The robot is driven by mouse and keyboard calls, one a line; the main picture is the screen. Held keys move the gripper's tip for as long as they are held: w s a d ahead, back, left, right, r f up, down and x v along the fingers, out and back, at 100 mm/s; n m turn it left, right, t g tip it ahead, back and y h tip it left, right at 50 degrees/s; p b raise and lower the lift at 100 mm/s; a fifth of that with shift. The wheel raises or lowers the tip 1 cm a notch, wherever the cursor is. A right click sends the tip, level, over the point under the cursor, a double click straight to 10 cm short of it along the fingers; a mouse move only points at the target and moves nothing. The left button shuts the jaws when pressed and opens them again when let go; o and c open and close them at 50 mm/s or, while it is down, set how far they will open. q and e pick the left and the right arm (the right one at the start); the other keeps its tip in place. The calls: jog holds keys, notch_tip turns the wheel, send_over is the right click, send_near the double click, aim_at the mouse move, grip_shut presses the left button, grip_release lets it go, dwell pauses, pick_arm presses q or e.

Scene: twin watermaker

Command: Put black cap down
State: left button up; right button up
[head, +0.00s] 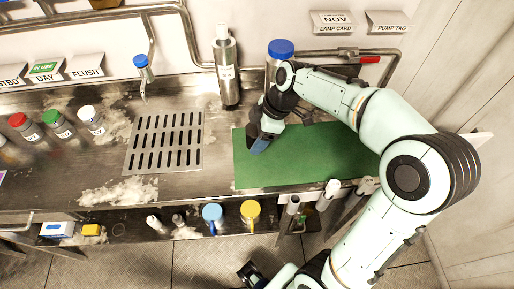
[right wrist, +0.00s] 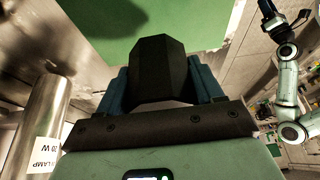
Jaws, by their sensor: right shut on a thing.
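My right gripper (head: 259,143) is over the left part of the green mat (head: 310,170) in the head view. In the right wrist view its blue fingers (right wrist: 162,88) are shut on the black cap (right wrist: 163,65), a dark faceted piece. The mat (right wrist: 200,25) lies beyond the cap, with a dark shadow on it. I cannot tell whether the cap touches the mat. In the head view the cap is not clearly visible behind the fingers. My left gripper (head: 251,272) shows at the bottom edge, low in front of the counter; its opening is unclear.
A metal cylinder with a blue cap (head: 281,48) stands just behind my right gripper. A steel bottle (head: 227,75) stands to its left. A slotted drain (head: 165,140) lies left of the mat. Several capped bottles stand far left. The front left of the mat is clear.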

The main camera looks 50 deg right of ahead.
jog(key=shift+f+b, duration=0.3)
jog(key=shift+f, duration=2.55)
jog(key=shift+f, duration=0.1)
jog(key=shift+f, duration=0.1)
jog(key=o, duration=1)
jog(key=shift+r, duration=0.4)
jog(key=p+v, duration=0.1)
jog(key=v, duration=1)
jog(key=shift+s+d+r, duration=0.1)
jog(key=shift+r, duration=0.25)
